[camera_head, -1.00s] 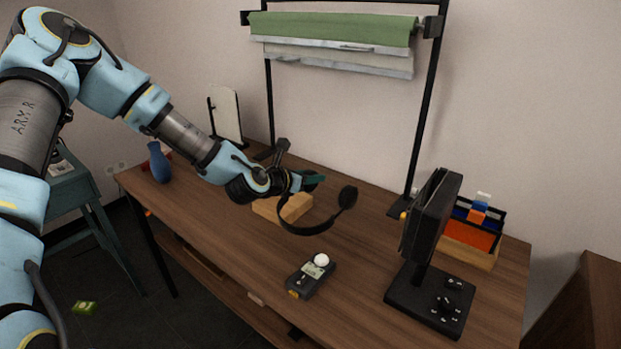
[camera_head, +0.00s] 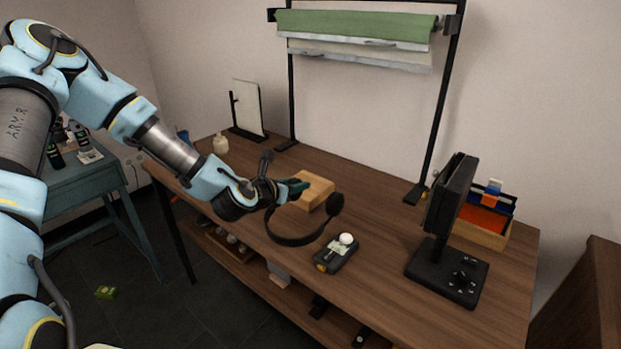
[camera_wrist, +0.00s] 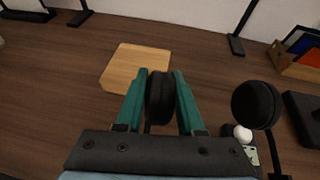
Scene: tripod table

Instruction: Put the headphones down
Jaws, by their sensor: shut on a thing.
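The black headphones (camera_head: 292,240) are in my gripper (camera_head: 292,188), seen in the head view with their band curving down and to the right. In the wrist view, the green fingers of my gripper (camera_wrist: 160,100) are shut on one round ear cup (camera_wrist: 160,97). The other ear cup (camera_wrist: 256,104) hangs free at the right. The headphones appear to be over the wooden table (camera_head: 375,225), near its front edge. I cannot tell whether the band touches the table top.
A wooden block (camera_head: 313,191) lies just beyond my gripper. A dark handheld device (camera_head: 336,256) with a white ball lies right of the headphones. A black monitor stand (camera_head: 447,272) and an organizer box (camera_head: 482,228) are farther right.

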